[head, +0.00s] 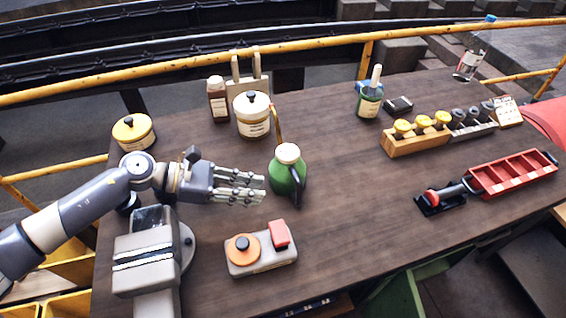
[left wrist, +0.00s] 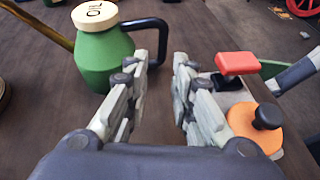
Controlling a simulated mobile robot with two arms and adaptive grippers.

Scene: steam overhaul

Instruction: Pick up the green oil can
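The green oil can (head: 283,178) stands upright on the dark wooden table, left of the middle. It has a cream lid, a dark handle toward the front and a thin brass spout toward the back. In the left wrist view the can (left wrist: 104,58) is ahead and to the left, with its black handle reaching right. My left gripper (head: 264,190) is just left of the can in the head view. Its fingers (left wrist: 160,72) are apart with nothing between them. The left finger overlaps the can's edge in the wrist view; I cannot tell whether they touch. My right gripper is not in view.
A grey block with an orange knob and red lever (head: 262,262) lies just in front of the can. A vise (head: 150,258) stands at front left. A cream pot (head: 252,122) is behind. A red tray (head: 512,174) is at right.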

